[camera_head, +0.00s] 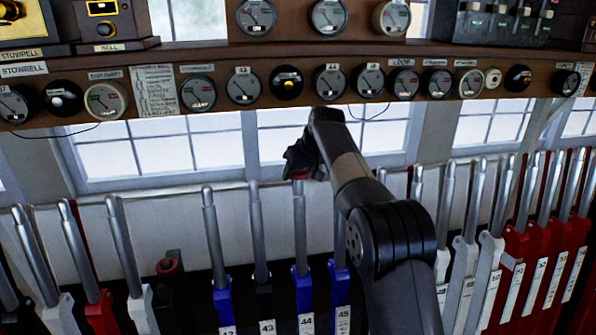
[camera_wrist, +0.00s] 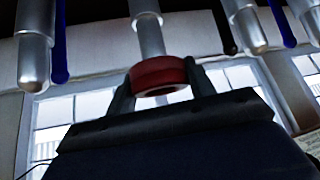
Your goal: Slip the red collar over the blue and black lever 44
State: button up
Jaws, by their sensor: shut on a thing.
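The red collar (camera_head: 299,174) is held in my gripper (camera_head: 302,165), at the top of lever 44 (camera_head: 301,235). In the wrist view the collar (camera_wrist: 158,72) sits between the two dark fingers of my gripper (camera_wrist: 161,86). A silver handle (camera_wrist: 150,36) meets the collar's far side there. I cannot tell whether the handle tip is inside the collar or just behind it.
Close neighbours are lever 43 (camera_head: 260,235) on the left and blue lever 45 (camera_head: 341,290) on the right. A dark post with a red top (camera_head: 168,268) stands further left. A shelf of round dials (camera_head: 243,86) runs above, with windows behind.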

jog(key=shift+s+d+f+b, duration=0.1)
jog(key=shift+s+f+b, duration=0.1)
jog(key=shift+f+b, duration=0.7)
jog(key=shift+s+f+b, duration=0.15)
jog(key=shift+f+b, duration=0.45)
jog(key=shift+f, duration=0.45)
jog(key=o, duration=1.2)
jog(key=shift+c, duration=0.2)
jog(key=shift+p+v, duration=1.25)
jog(key=shift+v, duration=3.25)
jog(key=shift+r, duration=0.1)
